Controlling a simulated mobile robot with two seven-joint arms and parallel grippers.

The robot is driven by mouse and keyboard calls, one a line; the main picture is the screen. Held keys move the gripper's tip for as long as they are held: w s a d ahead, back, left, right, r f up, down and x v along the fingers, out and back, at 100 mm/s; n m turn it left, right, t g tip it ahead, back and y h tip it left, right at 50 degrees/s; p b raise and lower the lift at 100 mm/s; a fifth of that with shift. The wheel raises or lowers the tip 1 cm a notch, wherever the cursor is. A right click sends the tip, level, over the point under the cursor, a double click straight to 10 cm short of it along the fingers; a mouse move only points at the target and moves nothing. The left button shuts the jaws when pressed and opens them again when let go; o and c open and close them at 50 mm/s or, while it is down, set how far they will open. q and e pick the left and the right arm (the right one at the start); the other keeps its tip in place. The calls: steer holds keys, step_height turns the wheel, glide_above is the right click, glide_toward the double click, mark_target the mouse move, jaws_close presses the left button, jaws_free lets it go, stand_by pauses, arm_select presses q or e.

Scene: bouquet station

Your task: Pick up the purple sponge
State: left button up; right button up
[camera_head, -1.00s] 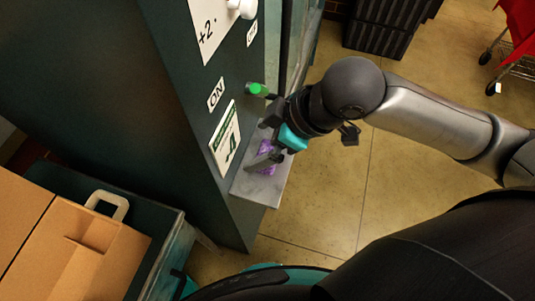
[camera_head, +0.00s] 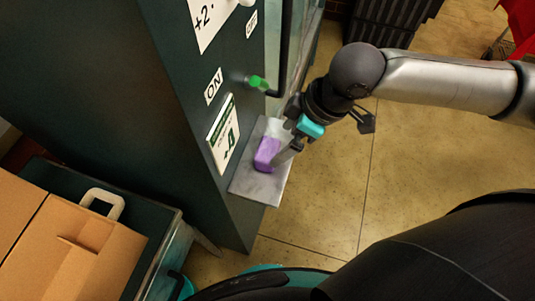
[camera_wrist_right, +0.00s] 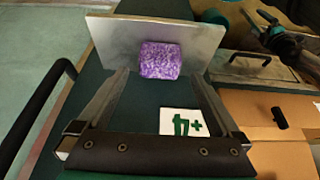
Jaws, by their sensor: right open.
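The purple sponge (camera_head: 267,152) sits on a small grey metal shelf (camera_head: 262,187) on the side of the dark green machine. In the right wrist view the sponge (camera_wrist_right: 160,59) is a speckled purple block against the pale shelf (camera_wrist_right: 105,40). My right gripper (camera_head: 284,140) is just right of the sponge in the head view. In the right wrist view the right gripper (camera_wrist_right: 160,82) is open, with the sponge ahead, centred between its fingers. Nothing is held. Dark and teal parts at the upper right of that view may be my left arm; its jaws are unclear.
The dark green machine (camera_head: 190,110) has a green-tipped lever (camera_head: 258,83) above the shelf and a sign (camera_head: 224,135) beside it. Open floor (camera_head: 330,200) lies to the right.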

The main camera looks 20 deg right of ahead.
mark_target(269, 149)
steer(key=shift+w+a+r+b+x, duration=0.15)
steer(key=shift+b+x, duration=0.1)
steer(key=shift+x, duration=0.9)
steer(key=shift+w+a+b+x, duration=0.1)
steer(key=shift+a+b+x, duration=0.1)
steer(key=shift+x, duration=1)
steer(key=shift+w+a+r+b+x, duration=0.1)
steer(key=shift+b+x, duration=0.15)
steer(key=shift+x, duration=0.9)
steer(key=c, duration=1.2)
steer(key=shift+c, duration=0.2)
steer(key=shift+s+r, duration=0.1)
steer(key=v, duration=0.2)
steer(key=p+v, duration=0.1)
steer(key=v, duration=0.1)
steer(key=a+p+v, duration=0.1)
steer(key=v, duration=0.2)
steer(key=shift+w+r, duration=0.25)
steer(key=shift+w, duration=0.15)
steer(key=s+d, duration=1)
steer(key=d, duration=0.5)
steer(key=shift+s+d+p, duration=0.25)
steer(key=shift+s+p, duration=0.05)
steer(key=shift+p, duration=0.1)
steer(key=shift+f, duration=0.1)
